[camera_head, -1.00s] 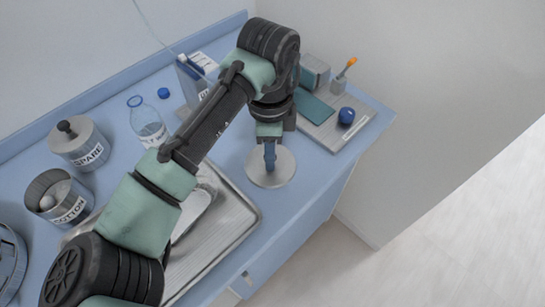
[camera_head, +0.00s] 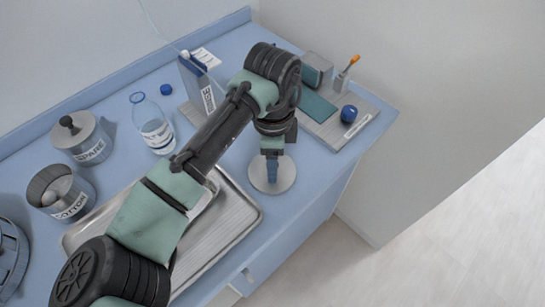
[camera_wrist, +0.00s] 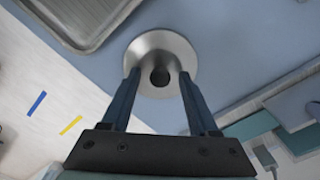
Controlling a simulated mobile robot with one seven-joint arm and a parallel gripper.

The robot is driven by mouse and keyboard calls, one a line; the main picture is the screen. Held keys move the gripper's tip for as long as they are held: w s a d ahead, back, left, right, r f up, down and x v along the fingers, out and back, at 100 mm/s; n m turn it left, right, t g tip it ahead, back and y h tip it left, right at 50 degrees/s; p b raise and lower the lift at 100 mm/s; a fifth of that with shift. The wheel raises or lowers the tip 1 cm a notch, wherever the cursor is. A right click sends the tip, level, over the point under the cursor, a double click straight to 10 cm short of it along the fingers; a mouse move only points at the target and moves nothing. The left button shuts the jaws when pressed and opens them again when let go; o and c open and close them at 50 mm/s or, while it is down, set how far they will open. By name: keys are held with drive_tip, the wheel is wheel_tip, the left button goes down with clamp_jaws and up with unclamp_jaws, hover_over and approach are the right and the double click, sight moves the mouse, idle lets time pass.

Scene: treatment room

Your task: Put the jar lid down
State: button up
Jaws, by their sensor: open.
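The jar lid (camera_head: 284,184) is a round grey metal disc with a dark knob. It lies on the blue counter (camera_head: 303,201), to the right of the metal tray. In the wrist view the lid (camera_wrist: 183,49) sits just ahead of the fingers, and its dark knob (camera_wrist: 160,76) shows between them. My gripper (camera_head: 271,178) is right over the lid, pointing down. In the wrist view my gripper (camera_wrist: 158,77) is open, with a finger on each side of the knob and space between. I cannot tell whether the fingertips touch the lid.
The metal tray (camera_head: 247,230) lies left of the lid. An open jar marked COTTON (camera_head: 68,207), a lidded jar marked SPARE (camera_head: 93,150) and a bottle (camera_head: 155,136) stand further left. A grey board (camera_head: 328,138) with a blue ball (camera_head: 348,114) lies to the right.

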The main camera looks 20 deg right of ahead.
wheel_tip(320, 180, up, 12)
drive_tip(key=shift+r, duration=0.2)
idle(0.4)
